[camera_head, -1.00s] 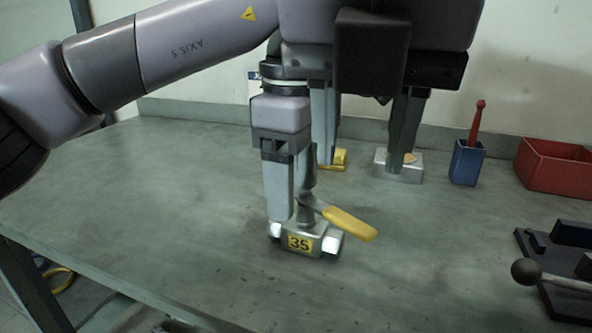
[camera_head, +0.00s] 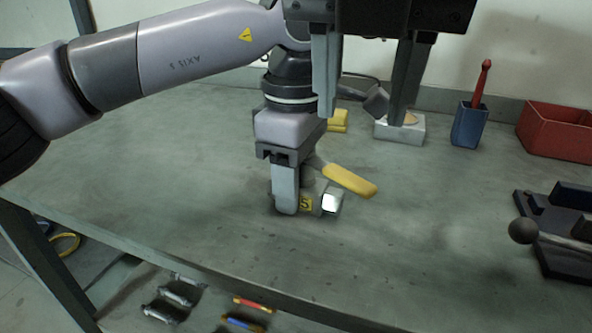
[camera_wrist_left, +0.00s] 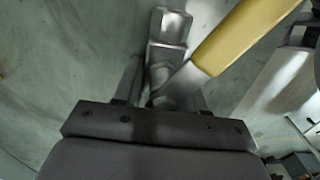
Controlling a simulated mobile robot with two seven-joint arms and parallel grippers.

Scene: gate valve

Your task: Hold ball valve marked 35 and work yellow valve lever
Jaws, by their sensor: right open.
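My left gripper (camera_head: 300,205) is down at the valve, one finger in front of the label face and the other largely hidden behind. In the left wrist view the valve body (camera_wrist_left: 168,32) and yellow lever (camera_wrist_left: 243,35) lie at the fingers (camera_wrist_left: 162,85). Whether the fingers press on the valve is unclear.
A silver block (camera_head: 399,130) and a yellow block (camera_head: 338,120) stand behind. A blue holder with a red tool (camera_head: 469,125) and a red bin (camera_head: 560,131) are at the back right. A dark fixture with a ball-ended bar (camera_head: 560,235) is at the right. The front bench is clear.

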